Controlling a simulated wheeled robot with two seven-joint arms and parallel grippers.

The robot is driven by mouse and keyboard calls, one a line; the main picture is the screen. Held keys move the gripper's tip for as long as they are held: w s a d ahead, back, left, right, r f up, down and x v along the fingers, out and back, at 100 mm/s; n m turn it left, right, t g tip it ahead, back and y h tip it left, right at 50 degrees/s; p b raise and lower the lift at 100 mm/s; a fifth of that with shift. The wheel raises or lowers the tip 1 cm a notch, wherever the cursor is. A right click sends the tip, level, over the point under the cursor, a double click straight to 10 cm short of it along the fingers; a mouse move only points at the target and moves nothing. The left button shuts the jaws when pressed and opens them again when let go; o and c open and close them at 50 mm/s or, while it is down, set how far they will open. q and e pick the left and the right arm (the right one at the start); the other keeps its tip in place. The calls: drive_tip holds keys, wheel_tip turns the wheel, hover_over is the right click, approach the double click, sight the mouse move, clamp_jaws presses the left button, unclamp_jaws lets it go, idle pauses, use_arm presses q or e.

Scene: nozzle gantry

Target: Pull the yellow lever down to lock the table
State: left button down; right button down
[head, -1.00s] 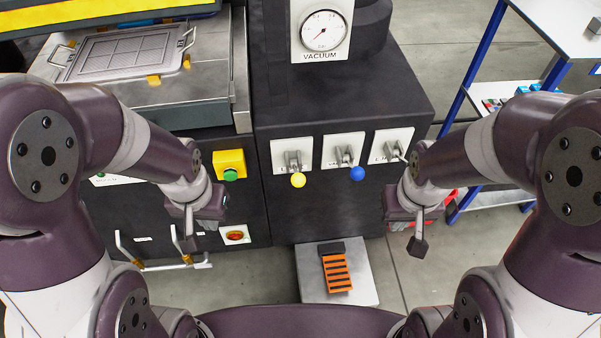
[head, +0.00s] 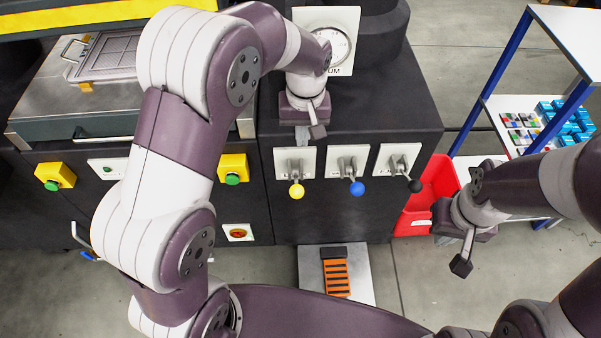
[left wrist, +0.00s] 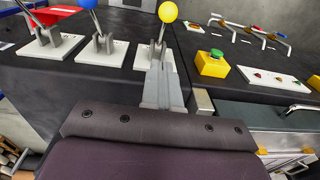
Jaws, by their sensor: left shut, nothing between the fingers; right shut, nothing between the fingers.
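The yellow lever (head: 297,190) has a yellow ball knob and a grey handle standing out from a white plate on the front of the black cabinet. It is the leftmost of three levers in the head view. In the left wrist view its yellow knob (left wrist: 167,11) is at the top, just beyond my fingertips. My left gripper (head: 302,133) is shut and empty, just above the yellow lever's plate; its fingers (left wrist: 162,88) point toward the lever. I cannot tell whether they touch it.
A blue lever (head: 357,187) and a black lever (head: 415,185) are to the right of the yellow one. A vacuum gauge (head: 335,43) is above. A red bin (head: 441,178) stands right of the cabinet. An orange-striped pedal (head: 336,277) is on the floor.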

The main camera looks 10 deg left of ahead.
use_arm(q)
drive_tip(key=p, duration=0.1)
approach(296, 182)
drive_tip(key=shift+s+d+f+p, duration=0.15)
drive_tip(key=shift+s+f+p, duration=0.05)
drive_tip(key=shift+s+f, duration=0.3)
drive_tip(key=shift+s+d+f+p, duration=0.15)
drive_tip(key=shift+s+d+f, duration=0.05)
drive_tip(key=shift+s+f, duration=0.6)
